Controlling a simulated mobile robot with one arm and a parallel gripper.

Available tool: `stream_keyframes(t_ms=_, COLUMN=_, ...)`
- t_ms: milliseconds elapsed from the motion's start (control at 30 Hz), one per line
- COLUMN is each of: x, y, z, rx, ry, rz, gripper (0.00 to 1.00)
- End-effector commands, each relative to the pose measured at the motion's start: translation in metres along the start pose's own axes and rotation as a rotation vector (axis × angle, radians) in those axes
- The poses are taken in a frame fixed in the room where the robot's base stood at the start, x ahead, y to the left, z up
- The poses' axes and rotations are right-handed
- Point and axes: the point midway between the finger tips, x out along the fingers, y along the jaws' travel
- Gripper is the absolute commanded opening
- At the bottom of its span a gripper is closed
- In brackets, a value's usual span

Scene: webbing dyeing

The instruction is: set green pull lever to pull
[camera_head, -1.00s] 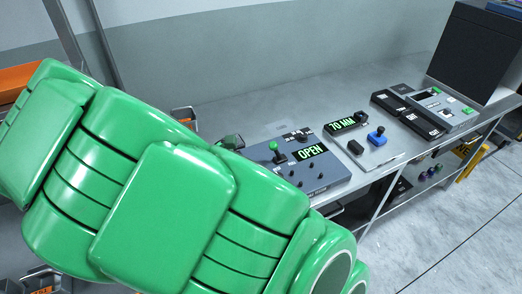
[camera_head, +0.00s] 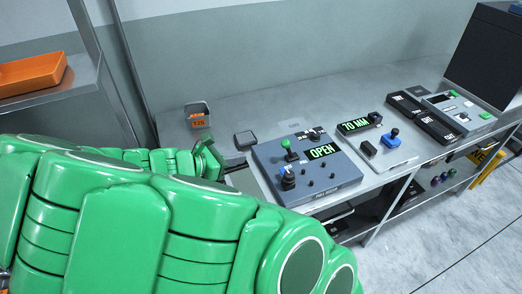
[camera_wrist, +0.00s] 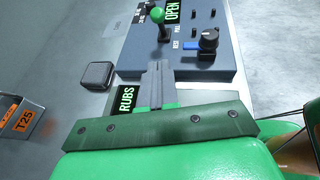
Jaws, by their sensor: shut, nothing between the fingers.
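The green pull lever (camera_head: 287,148) has a green ball on a short stem. It stands on a blue-grey control panel (camera_head: 330,187) whose display reads OPEN in green. In the wrist view the lever (camera_wrist: 159,16) is at the top, just beyond the fingertips. My gripper (camera_head: 221,165) is left of the panel in the head view, apart from the lever. In the wrist view my gripper (camera_wrist: 155,66) is shut and empty, its fingers pointing at the panel's near edge. The panel lettering around the lever is too small to read fully.
A black knob (camera_wrist: 209,40) with a blue base sits right of the lever. A small dark block (camera_head: 245,139) and a grey bin (camera_head: 197,117) labelled T25 stand left of the panel. A 70 MM unit (camera_head: 359,126) stands to the right.

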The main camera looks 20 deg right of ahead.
Motion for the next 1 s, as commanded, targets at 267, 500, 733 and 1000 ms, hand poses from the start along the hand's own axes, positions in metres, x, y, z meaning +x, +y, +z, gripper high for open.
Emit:
stream_keyframes(t_ms=267, x=0.034, y=-0.001, z=0.0, rx=0.0, ry=-0.001, rz=-0.004, gripper=0.0)
stream_keyframes(t_ms=500, x=0.069, y=0.0, z=0.001, rx=0.001, ry=0.0, rz=-0.002, gripper=0.0)
stream_keyframes(t_ms=733, x=0.101, y=-0.001, z=0.001, rx=0.0, ry=-0.001, rz=-0.003, gripper=0.0)
stream_keyframes(t_ms=1000, x=0.123, y=-0.001, z=0.017, rx=0.003, ry=-0.001, rz=-0.004, gripper=0.0)
